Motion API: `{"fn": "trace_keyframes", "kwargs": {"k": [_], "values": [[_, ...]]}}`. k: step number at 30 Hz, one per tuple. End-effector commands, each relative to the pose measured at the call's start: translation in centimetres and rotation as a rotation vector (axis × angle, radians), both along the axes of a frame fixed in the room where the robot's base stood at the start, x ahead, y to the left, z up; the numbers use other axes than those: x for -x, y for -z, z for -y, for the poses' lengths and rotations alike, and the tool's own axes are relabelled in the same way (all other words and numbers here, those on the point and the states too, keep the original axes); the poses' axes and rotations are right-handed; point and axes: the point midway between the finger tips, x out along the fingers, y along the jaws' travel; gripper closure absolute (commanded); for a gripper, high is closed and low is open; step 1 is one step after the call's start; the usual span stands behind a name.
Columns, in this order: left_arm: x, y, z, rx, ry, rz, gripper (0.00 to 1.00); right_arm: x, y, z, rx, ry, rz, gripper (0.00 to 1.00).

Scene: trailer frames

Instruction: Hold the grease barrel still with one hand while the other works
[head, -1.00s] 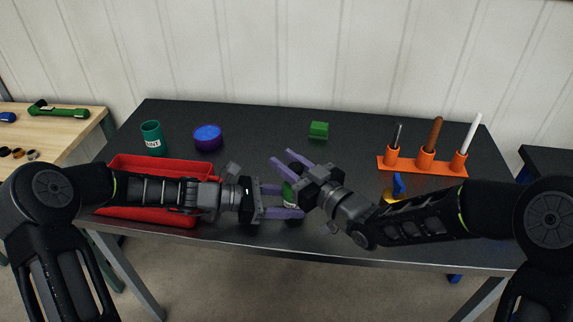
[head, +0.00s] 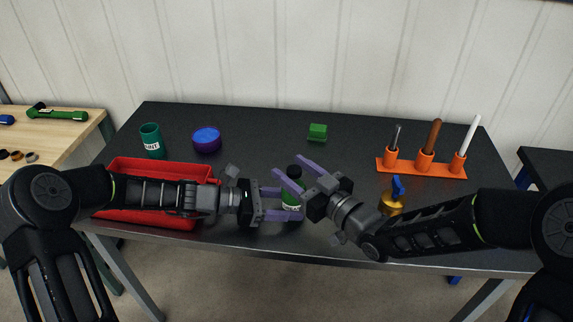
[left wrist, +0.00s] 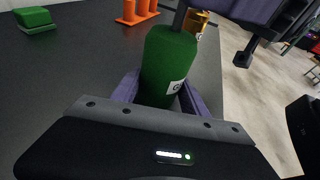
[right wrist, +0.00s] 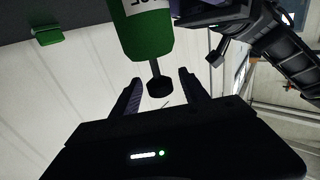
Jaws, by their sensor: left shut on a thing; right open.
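The grease barrel (head: 289,201) is a green cylinder with a white label, near the table's front edge. It also shows in the left wrist view (left wrist: 168,60) and, with a thin rod ending in a black knob (right wrist: 158,87), in the right wrist view (right wrist: 147,32). My left gripper (head: 287,204) is shut on the barrel from the left. My right gripper (head: 288,164) is open at the barrel's top. In the right wrist view the knob lies between or just beyond its spread fingers, apart from both; the exact depth is unclear.
A red bin (head: 163,167) stands under my left arm. A teal can (head: 152,141), a purple-blue round container (head: 207,139) and a green block (head: 317,132) stand behind. An orange rack (head: 423,167) holds upright tools. A yellow item with a blue top (head: 393,201) is beside my right arm.

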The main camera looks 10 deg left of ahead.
Motion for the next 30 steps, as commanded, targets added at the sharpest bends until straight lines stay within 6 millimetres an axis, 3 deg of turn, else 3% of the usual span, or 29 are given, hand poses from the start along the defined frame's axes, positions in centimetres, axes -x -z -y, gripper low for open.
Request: {"fn": "trace_keyframes", "kwargs": {"k": [6,13,30], "values": [[0.0,0.0,0.0,0.0,0.0,0.0,0.71,2.9,0.0,3.6,0.001,0.005,-0.001,0.48],[0.0,0.0,0.0,0.0,0.0,0.0,0.71,5.5,0.0,6.4,0.001,0.003,0.001,0.48],[0.0,0.0,0.0,0.0,0.0,0.0,0.71,6.2,0.0,7.0,0.0,0.0,0.0,0.48]]}}
